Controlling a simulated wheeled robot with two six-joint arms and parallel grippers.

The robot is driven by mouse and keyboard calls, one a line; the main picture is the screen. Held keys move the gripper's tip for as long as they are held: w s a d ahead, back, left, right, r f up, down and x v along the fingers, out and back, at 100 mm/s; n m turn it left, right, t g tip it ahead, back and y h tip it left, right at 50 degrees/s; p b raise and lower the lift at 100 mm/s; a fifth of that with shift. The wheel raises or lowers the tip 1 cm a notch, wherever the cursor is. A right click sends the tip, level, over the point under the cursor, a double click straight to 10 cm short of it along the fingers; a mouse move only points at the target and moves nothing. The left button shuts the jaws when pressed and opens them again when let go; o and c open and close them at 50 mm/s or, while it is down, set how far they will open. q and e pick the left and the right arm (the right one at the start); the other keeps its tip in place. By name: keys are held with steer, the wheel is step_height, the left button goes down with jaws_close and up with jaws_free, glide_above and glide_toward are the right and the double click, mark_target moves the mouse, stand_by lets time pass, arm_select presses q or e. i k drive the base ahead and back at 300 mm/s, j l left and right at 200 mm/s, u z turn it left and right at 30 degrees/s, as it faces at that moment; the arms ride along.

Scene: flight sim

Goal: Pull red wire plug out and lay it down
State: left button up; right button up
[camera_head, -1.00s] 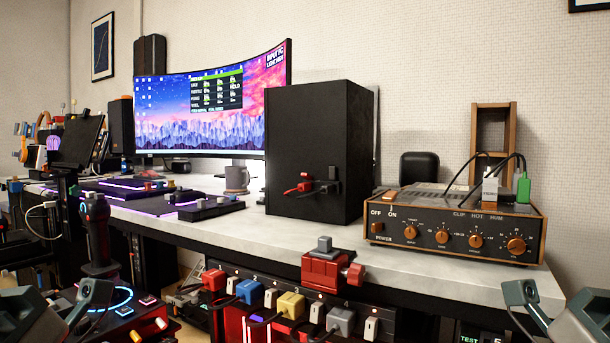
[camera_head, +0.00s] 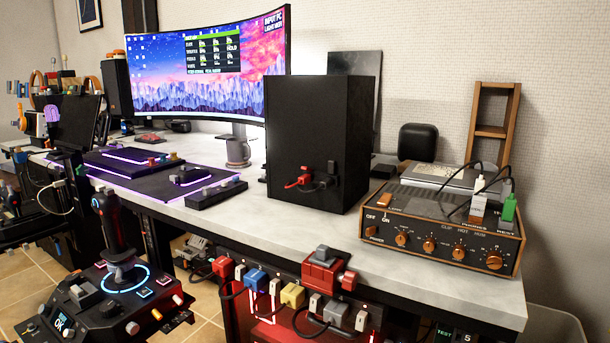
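A red plug (camera_head: 304,179) with a short red wire sits in the face of the black box (camera_head: 316,130) on the desk. A black plug (camera_head: 328,182) sits just right of it. Another red plug (camera_head: 223,268) is in the row of sockets under the desk's front edge, beside a blue plug (camera_head: 251,281), a yellow plug (camera_head: 292,293) and a grey plug (camera_head: 335,313). Neither of my grippers shows in the head view.
A red clamp-like block (camera_head: 326,268) is at the desk's front edge. An amplifier (camera_head: 445,228) with cables stands at the right. A joystick panel (camera_head: 113,290) is at the lower left. The desk top (camera_head: 250,220) before the black box is clear.

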mark_target(304, 179)
steer(key=j, duration=0.7)
steer(key=i+j, duration=0.15)
steer(key=j, duration=1.3)
steer(key=i+u, duration=0.05)
